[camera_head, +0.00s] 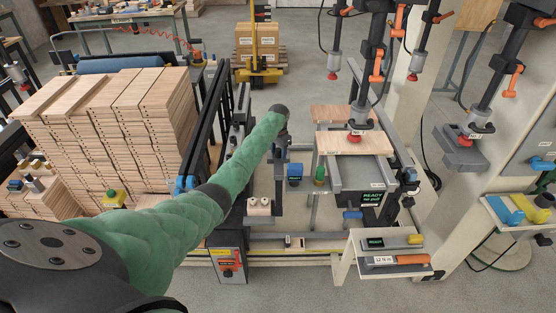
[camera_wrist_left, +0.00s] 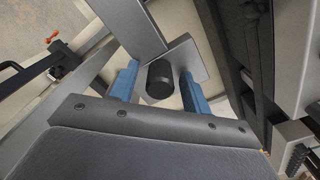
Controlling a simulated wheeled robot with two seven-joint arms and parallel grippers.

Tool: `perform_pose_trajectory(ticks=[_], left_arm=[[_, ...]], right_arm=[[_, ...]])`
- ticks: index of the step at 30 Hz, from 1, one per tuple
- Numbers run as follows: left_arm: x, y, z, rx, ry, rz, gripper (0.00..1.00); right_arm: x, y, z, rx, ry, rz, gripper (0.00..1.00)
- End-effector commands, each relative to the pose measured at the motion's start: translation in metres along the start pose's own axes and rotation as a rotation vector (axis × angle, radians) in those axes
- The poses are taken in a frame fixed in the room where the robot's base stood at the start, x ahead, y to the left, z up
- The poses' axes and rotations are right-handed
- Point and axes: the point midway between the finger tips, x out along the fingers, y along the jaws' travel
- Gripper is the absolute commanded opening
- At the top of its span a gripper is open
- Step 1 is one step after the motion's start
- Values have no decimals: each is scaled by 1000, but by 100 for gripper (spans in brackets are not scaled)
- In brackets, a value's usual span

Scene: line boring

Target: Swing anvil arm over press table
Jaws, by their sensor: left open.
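My left arm, in a green sleeve, reaches forward across the head view, and its wrist (camera_head: 281,112) is beside the press table. In the left wrist view my left gripper (camera_wrist_left: 160,88) is open, with its two blue fingers on either side of a black round knob (camera_wrist_left: 160,78). The knob stands on a grey plate and bar, which may be the anvil arm; I cannot tell whether the fingers touch it. A wooden board (camera_head: 352,143) lies under the red-tipped spindle (camera_head: 356,128) at the press. The fingertips are hard to make out in the head view.
Stacked drilled boards (camera_head: 110,120) fill the left side, next to black rails (camera_head: 203,120). A control box (camera_head: 229,262) and a small shelf (camera_head: 385,262) stand at the front. Machine columns and hanging spindles crowd the right. Bare floor shows at the front.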

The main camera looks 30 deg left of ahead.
Motion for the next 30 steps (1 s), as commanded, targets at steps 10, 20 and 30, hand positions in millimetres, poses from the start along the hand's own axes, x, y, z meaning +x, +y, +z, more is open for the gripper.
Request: perform_pose_trajectory(ticks=[10, 20, 30], left_arm=[[0, 0, 0, 0, 0, 0, 3], [-3, -5, 6, -78, -1, 0, 0], [0, -12, 16, -196, -2, 1, 0]], right_arm=[[0, 2, 0, -1, 1, 2, 36], [-13, -2, 1, 0, -3, -3, 36], [-25, -1, -3, 0, -2, -1, 36]])
